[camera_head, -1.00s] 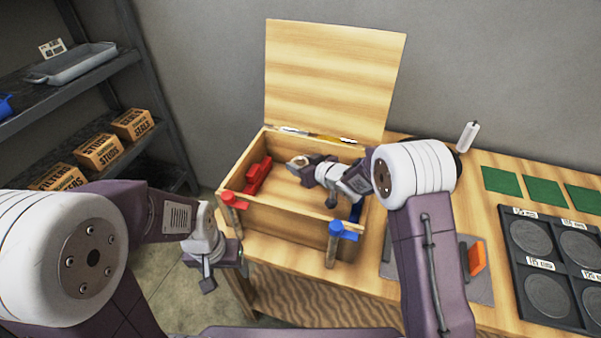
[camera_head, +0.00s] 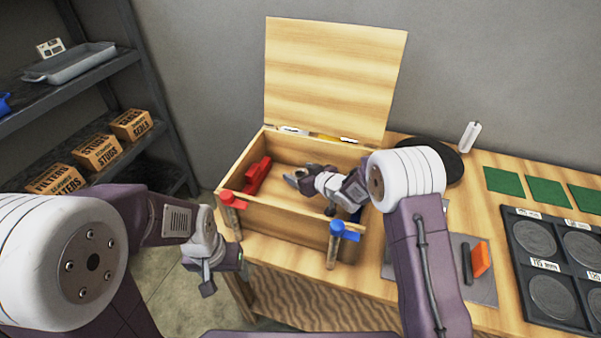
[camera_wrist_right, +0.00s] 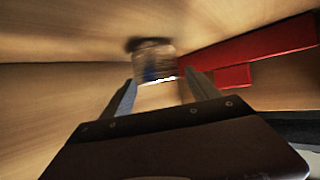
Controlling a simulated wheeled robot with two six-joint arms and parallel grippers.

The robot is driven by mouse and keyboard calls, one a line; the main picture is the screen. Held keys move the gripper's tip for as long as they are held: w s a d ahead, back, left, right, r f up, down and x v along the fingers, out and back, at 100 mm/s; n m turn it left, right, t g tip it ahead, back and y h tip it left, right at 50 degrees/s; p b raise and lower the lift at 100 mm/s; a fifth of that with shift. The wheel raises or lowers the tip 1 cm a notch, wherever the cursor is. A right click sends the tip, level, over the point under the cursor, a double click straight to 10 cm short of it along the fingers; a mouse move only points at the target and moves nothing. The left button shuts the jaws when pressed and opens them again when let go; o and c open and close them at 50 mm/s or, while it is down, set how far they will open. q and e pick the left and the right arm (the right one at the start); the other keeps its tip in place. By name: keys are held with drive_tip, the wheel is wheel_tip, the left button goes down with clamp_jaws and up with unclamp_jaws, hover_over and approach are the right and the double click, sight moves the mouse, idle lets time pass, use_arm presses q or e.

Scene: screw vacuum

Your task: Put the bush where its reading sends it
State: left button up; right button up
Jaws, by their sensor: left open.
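My right gripper (camera_head: 292,180) reaches down into the open wooden box (camera_head: 285,225). In the right wrist view its two fingers (camera_wrist_right: 160,84) are apart. A small, blurred, greyish cylinder with a blue and white patch, apparently the bush (camera_wrist_right: 154,62), lies just beyond and between the fingertips. A gap shows between it and the right-hand finger; contact on the other side is unclear. In the head view the bush cannot be made out clearly. My left gripper (camera_head: 222,268) is open and empty, in front of the box's left corner. No reading is legible.
The box holds a red block (camera_head: 257,178), and a red knob (camera_head: 228,198) and blue knob (camera_head: 340,230) top its front posts. Rightward are a grey mat (camera_head: 485,290) with an orange block (camera_head: 481,259), green squares (camera_head: 545,193) and a labelled black tray (camera_head: 558,262). A shelf (camera_head: 80,85) stands left.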

idle(0.4)
drive_tip(key=shift+r, duration=0.35)
drive_tip(key=shift+s+d+r+p, duration=0.1)
drive_tip(key=shift+r+p, duration=0.5)
drive_tip(key=shift+p, duration=0.05)
drive_tip(key=v, duration=0.7)
drive_tip(key=shift+f, duration=0.25)
drive_tip(key=shift+s, duration=0.15)
